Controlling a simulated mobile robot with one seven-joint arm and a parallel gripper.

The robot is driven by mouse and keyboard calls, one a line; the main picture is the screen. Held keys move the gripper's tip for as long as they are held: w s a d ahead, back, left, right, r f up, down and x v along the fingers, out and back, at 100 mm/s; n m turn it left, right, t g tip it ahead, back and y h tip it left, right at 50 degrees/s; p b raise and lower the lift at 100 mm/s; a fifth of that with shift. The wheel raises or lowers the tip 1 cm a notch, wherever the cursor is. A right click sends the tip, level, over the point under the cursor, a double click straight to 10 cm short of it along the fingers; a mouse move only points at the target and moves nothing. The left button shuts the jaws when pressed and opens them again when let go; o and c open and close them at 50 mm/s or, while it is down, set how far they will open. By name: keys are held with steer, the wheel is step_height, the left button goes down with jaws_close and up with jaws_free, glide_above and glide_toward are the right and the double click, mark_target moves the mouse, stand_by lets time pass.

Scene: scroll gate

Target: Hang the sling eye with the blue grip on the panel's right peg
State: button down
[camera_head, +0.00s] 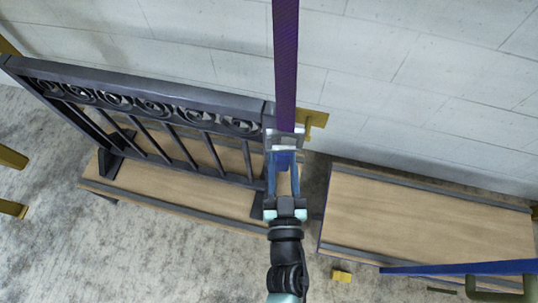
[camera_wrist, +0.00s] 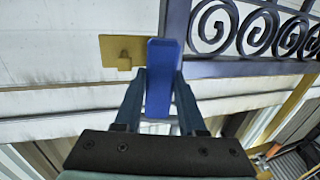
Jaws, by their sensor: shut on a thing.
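A purple sling strap (camera_head: 286,60) comes down from the top of the head view. At its lower end is a pale fitting, and the blue grip (camera_head: 284,160) is below that. My gripper (camera_head: 283,165) is shut on the blue grip. In the wrist view, the blue grip (camera_wrist: 161,85) stands between the fingers. The dark scroll panel (camera_head: 150,97) is to the left in the head view. A yellow plate with a peg (camera_head: 314,122) shows just right of its end post, partly hidden by the strap. In the wrist view, the yellow peg plate (camera_wrist: 122,51) is left of the grip. The eye's opening is unclear.
The panel stands on a wooden platform (camera_head: 165,196). Another wooden platform (camera_head: 430,215) lies to the right, past a gap of floor. A blue bar (camera_head: 455,268) and a small yellow block (camera_head: 341,276) are lower right. Yellow pieces (camera_head: 12,157) stand at far left.

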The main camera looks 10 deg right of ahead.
steer(key=s+d+f+h+b, duration=0.1)
steer(key=s+d+f+b, duration=0.15)
steer(key=f+b, duration=0.55)
steer(key=w+d+f, duration=0.2)
steer(key=w+d, duration=0.2)
steer(key=w, duration=0.6)
steer(key=shift+w+d+m+b, duration=0.3)
steer(key=shift+b, duration=0.05)
stand_by(0.9)
stand_by(0.5)
steer(key=shift+c, duration=0.8)
jaws_free()
steer(key=shift+f, duration=0.15)
